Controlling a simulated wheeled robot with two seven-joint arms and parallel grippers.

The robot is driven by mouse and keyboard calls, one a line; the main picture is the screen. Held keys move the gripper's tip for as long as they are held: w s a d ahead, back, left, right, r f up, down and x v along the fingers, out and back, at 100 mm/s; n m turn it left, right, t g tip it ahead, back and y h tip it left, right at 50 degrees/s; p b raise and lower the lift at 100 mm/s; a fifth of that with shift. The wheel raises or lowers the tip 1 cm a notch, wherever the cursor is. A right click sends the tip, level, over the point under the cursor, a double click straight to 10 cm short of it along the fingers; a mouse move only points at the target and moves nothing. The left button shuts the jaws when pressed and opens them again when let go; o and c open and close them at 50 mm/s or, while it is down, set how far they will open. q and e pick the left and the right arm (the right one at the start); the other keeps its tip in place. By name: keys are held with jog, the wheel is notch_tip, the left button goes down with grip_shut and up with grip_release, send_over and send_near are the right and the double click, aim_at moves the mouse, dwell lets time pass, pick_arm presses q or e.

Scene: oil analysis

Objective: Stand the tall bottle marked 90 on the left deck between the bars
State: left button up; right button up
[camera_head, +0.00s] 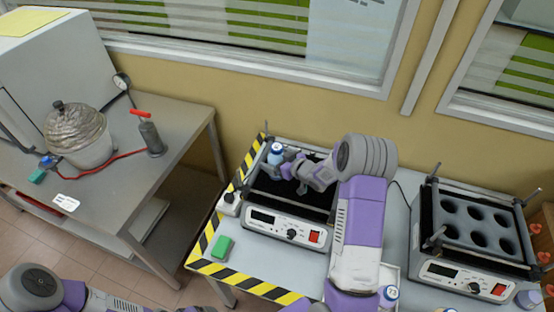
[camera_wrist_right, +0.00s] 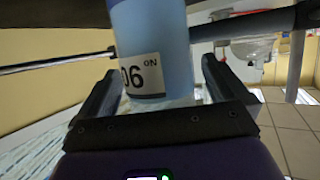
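The tall bottle (camera_head: 276,151), pale blue with a white-and-blue top, is at the back left corner of the left deck (camera_head: 308,207), near its bars. In the right wrist view the bottle (camera_wrist_right: 152,40) is blue, and its white label shows 90 upside down. My right gripper (camera_head: 288,167) reaches the bottle from the right. In the wrist view its fingers flank the bottle, with a visible gap at the right finger, so it looks open. The bottle's base contact is hidden. My left arm shows at the bottom left; its fingers are out of view.
The right deck (camera_head: 443,243) has several round wells and its own bars. A green block (camera_head: 222,247) lies on the table by the striped edge. Another bottle (camera_head: 388,297) stands at the front.

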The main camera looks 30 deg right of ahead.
jog(key=shift+r, duration=0.15)
jog(key=shift+r, duration=0.2)
jog(key=v, duration=1.2)
jog(key=shift+p, duration=0.45)
jog(key=shift+f, duration=0.15)
